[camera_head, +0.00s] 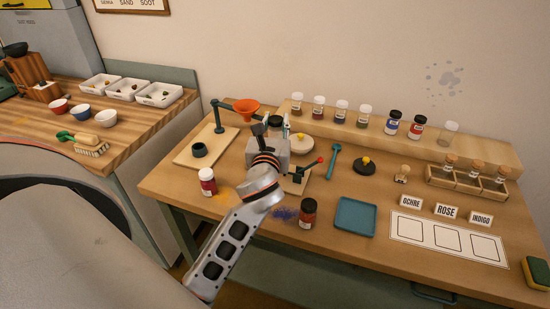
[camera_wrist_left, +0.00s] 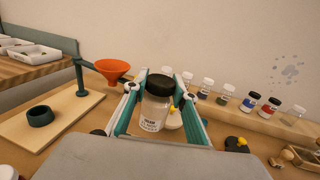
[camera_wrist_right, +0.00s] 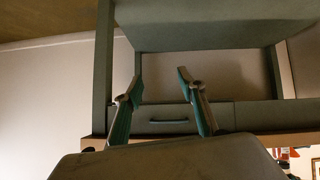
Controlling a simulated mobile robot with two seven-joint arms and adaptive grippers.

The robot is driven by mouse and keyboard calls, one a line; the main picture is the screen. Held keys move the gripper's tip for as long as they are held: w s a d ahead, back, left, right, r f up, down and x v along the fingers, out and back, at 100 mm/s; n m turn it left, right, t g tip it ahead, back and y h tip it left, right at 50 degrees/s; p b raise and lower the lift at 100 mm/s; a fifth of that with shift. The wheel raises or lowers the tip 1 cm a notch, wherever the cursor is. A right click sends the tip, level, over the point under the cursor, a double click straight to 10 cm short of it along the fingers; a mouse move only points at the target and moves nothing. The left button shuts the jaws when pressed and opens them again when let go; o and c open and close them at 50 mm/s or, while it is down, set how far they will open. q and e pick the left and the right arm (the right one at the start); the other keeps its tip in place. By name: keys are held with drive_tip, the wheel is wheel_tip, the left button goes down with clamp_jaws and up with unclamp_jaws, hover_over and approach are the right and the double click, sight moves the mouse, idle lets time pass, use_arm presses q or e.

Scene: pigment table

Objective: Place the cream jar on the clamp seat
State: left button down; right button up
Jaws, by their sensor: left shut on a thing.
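The cream jar (camera_wrist_left: 155,108), a clear jar with a black lid and a pale label, stands between the fingers of my left gripper (camera_wrist_left: 163,98), which is shut on it. In the head view my left gripper (camera_head: 274,128) is over the back middle of the table and hides most of the jar. A wooden-based clamp with a red-knobbed lever (camera_head: 308,167) stands just in front of the gripper, to its right. The gripper and wrist partly cover the clamp, and its seat is not clear. My right gripper (camera_wrist_right: 160,88) is open and empty, facing the table's drawer side.
An orange funnel (camera_head: 246,106) on a stand is left of the gripper. A raised shelf (camera_head: 365,132) with several jars runs along the back.

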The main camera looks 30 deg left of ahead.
sight(276, 136)
use_arm(q)
wheel_tip(276, 136, down, 5)
drive_tip(key=shift+r+b, duration=0.1)
drive_tip(key=shift+b, duration=0.55)
wheel_tip(276, 136, down, 3)
drive_tip(key=shift+r+b, duration=0.2)
drive_tip(key=shift+b, duration=0.2)
drive_tip(key=shift+f, duration=0.25)
wheel_tip(276, 136, down, 4)
drive_tip(key=shift+b, duration=0.95)
drive_tip(key=shift+f, duration=0.15)
use_arm(e)
drive_tip(key=shift+w+a+f+y, duration=0.2)
drive_tip(key=shift+w+a+f, duration=0.15)
drive_tip(key=shift+a, duration=0.3)
drive_tip(key=shift+w+a+f+y, duration=0.2)
drive_tip(key=shift+a+f, duration=0.1)
drive_tip(key=shift+a, duration=0.3)
use_arm(q)
drive_tip(key=c, duration=1.6)
unclamp_jaws()
drive_tip(key=shift+f, duration=0.15)
drive_tip(key=shift+c, duration=0.2)
